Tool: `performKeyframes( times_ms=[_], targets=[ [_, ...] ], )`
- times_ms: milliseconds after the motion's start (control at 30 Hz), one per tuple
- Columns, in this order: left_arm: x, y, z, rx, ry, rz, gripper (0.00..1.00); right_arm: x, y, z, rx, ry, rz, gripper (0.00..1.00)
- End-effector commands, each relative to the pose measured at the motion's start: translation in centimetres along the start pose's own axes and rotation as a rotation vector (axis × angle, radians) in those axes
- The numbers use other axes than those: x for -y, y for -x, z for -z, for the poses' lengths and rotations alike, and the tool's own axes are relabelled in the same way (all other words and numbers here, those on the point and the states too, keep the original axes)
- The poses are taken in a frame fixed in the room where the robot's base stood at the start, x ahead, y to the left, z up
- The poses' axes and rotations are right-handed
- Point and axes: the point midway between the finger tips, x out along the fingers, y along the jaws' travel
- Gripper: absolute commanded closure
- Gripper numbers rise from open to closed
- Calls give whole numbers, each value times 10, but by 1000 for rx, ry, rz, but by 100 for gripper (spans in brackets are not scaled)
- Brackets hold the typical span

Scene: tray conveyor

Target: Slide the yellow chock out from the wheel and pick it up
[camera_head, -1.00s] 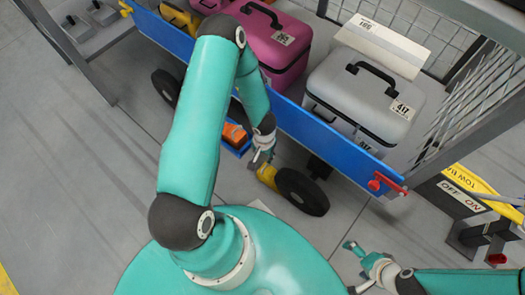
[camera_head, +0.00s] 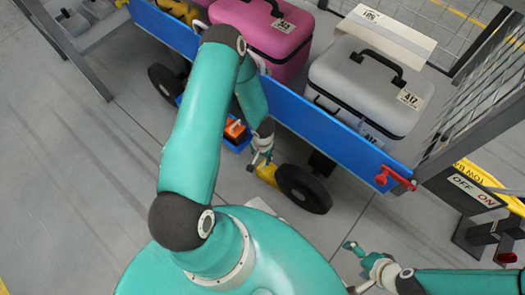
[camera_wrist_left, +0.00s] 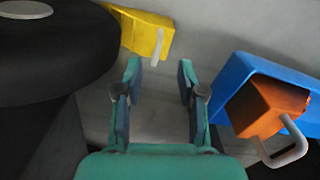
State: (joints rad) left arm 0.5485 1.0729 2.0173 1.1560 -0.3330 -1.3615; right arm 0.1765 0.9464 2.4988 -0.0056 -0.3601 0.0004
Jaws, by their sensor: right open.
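The yellow chock (camera_head: 266,173) sits on the floor against the left side of the cart's near black wheel (camera_head: 304,188). In the left wrist view the chock (camera_wrist_left: 146,32), with a pale handle, lies beyond the fingertips, beside the dark wheel (camera_wrist_left: 50,50). My left gripper (camera_head: 262,157) is just above and behind the chock in the head view. In the wrist view its two fingers (camera_wrist_left: 158,72) are apart with bare floor between them, not around the chock. My right gripper (camera_head: 357,262) is open and empty over the floor at lower right.
A blue bin (camera_wrist_left: 226,85) holding an orange chock (camera_wrist_left: 266,108) stands right of my left fingers. The cart's blue side rail (camera_head: 315,132) runs above, carrying a pink case (camera_head: 270,40) and a grey case (camera_head: 370,85).

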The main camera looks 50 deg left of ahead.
Motion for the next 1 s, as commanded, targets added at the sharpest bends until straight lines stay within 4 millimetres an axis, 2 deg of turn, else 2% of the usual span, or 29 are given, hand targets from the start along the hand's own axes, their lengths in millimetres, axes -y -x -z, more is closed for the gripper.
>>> performKeyframes(
  times_ms=[33, 200, 500, 700, 1000],
  targets=[
    [0, -17, -1, 2, 0, 0, 61, -4, -11, 0, 0, 0, 0, 8],
    [0, -51, -1, 2, 0, 0, 61, -10, -26, 0, 0, 0, 0, 8],
    [0, -98, 0, 1, 1, 0, 61, -17, -47, 0, 0, 0, 0, 8],
    [0, -110, 0, 1, 1, 0, 61, -18, -51, 0, 0, 0, 0, 8],
    [1, -111, 0, 0, 2, 0, 61, -18, -51, 0, 0, 0, 0, 8]
  ],
)
